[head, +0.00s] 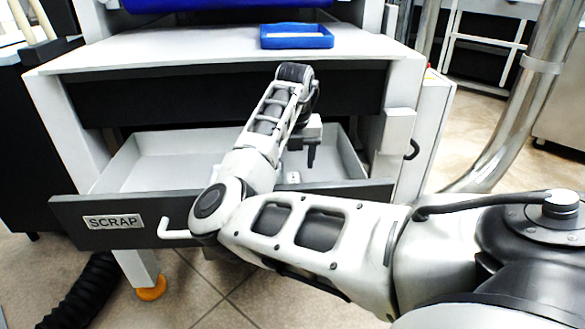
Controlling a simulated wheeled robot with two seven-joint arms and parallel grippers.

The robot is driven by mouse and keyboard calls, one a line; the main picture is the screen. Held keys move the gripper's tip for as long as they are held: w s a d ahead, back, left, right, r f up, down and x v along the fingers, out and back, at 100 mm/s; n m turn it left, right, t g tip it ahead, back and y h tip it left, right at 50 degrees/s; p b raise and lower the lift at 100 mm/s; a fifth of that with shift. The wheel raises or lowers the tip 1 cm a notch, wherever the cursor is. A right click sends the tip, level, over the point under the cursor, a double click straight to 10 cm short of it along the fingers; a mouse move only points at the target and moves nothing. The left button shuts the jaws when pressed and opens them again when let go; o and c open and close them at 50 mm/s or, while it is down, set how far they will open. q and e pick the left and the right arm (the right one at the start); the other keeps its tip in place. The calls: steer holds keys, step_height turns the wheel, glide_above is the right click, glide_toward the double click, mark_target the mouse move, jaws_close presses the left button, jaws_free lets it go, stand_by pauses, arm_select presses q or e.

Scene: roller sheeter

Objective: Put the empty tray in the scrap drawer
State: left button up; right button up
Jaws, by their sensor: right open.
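A small blue tray (297,42) lies on the white worktop, near its back and right of the middle. Nothing shows inside it. The scrap drawer (170,213) is pulled open below the worktop, with a dark front, a SCRAP label and a white handle. My right arm crosses in front of the drawer, and its wrist bends down over the drawer's right part. The right gripper (311,158) is open, points down and holds nothing that I can see. It is below and in front of the worktop, apart from the tray. My left gripper is out of view.
The white worktop (190,52) is mostly clear, with a blue roller part (215,4) above its back. A metal post (530,90) stands at the right. A black hose (85,295) lies on the tiled floor at the lower left.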

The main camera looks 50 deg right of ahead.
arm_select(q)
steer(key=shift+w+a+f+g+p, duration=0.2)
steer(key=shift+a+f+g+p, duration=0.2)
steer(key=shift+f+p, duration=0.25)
arm_select(e)
step_height(320, 180, up, 7)
steer(key=shift+s+a, duration=0.35)
steer(key=shift+s, duration=0.05)
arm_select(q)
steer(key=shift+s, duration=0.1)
arm_select(e)
steer(key=shift+f, duration=0.1)
